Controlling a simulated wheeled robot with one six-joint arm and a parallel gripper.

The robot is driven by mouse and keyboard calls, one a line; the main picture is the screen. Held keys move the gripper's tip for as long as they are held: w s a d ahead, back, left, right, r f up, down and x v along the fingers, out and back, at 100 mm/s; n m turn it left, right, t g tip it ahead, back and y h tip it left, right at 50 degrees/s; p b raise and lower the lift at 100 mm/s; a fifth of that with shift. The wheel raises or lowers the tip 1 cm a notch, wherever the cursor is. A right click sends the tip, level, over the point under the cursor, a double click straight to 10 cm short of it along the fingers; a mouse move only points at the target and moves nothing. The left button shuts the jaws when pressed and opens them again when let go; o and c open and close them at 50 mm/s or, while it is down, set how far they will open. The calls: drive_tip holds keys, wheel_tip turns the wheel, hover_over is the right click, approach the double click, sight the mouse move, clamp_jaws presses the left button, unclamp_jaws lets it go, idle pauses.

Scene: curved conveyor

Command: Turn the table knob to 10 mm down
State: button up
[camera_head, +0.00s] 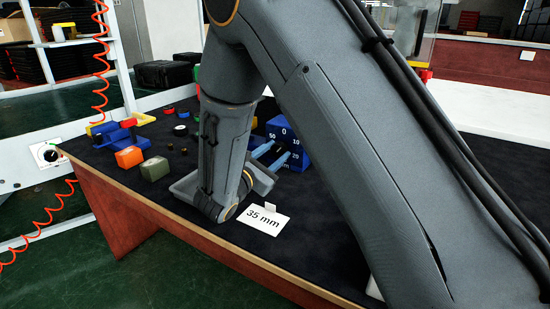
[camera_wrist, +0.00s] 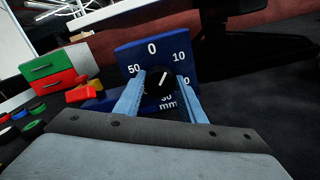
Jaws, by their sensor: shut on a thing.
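The table knob (camera_wrist: 161,84) is a round black dial with a white pointer line, on a blue panel (camera_wrist: 127,57) marked 0, 10 and 50, with lower numbers and "mm" partly hidden. The pointer leans up and right, between 0 and 10, nearer 10. My gripper (camera_wrist: 160,78) has its two blue fingers on either side of the knob, shut on it. In the head view the blue dial block (camera_head: 277,127) shows behind my arm, with my fingers (camera_head: 275,153) at its face. The knob is mostly hidden there.
A white card reading "35 mm" (camera_head: 263,220) is on the dark table (camera_head: 215,242), near its front edge. Coloured blocks, including an orange one (camera_head: 129,157) and an olive one (camera_head: 155,168), lie left of my arm. A green and red box (camera_wrist: 61,76) is left of the panel.

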drive_tip(key=shift+f+m+b, duration=0.1)
drive_tip(key=shift+m+b, duration=1.25)
drive_tip(key=shift+m, duration=0.65)
drive_tip(key=o, duration=1)
drive_tip(key=shift+o, duration=0.2)
drive_tip(key=shift+v, duration=3.95)
